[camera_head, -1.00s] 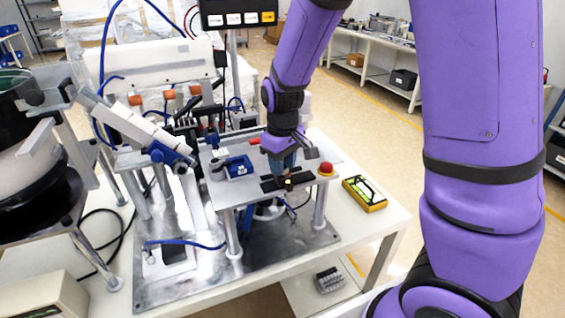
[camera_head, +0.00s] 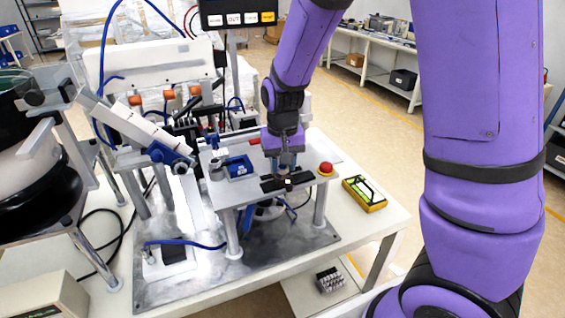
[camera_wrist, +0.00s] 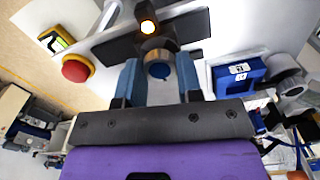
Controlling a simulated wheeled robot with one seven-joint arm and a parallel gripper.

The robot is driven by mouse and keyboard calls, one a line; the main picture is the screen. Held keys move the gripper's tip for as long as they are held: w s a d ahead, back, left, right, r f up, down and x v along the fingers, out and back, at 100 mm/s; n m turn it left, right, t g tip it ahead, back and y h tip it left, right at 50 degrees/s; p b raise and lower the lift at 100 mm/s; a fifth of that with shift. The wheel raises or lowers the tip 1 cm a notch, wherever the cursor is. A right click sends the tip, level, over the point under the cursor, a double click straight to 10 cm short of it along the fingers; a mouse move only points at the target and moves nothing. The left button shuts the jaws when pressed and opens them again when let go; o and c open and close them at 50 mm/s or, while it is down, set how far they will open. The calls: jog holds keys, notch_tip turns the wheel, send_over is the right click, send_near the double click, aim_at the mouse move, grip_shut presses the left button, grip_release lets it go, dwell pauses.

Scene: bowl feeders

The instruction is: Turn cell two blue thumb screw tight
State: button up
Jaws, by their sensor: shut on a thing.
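My gripper (camera_head: 288,174) points down at the dark bracket (camera_head: 272,185) on the raised metal plate. A brass-coloured collar (camera_wrist: 157,46) shows just beyond the screw. The dark bracket also shows in the wrist view (camera_wrist: 118,42), with a bright lit spot (camera_wrist: 148,27) on it. In the head view the fingers hide most of the screw. I cannot read a cell number on it.
A red button (camera_head: 325,168) stands on the plate right of my gripper. A blue block (camera_head: 238,167) with white labels sits to the left. A yellow-edged device (camera_head: 364,194) lies on the table at right. Chutes and hoses crowd the left side.

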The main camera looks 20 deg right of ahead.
aim_at(283, 166)
dwell(0.4)
jog(key=o, duration=0.9)
jog(key=shift+r, duration=5.45)
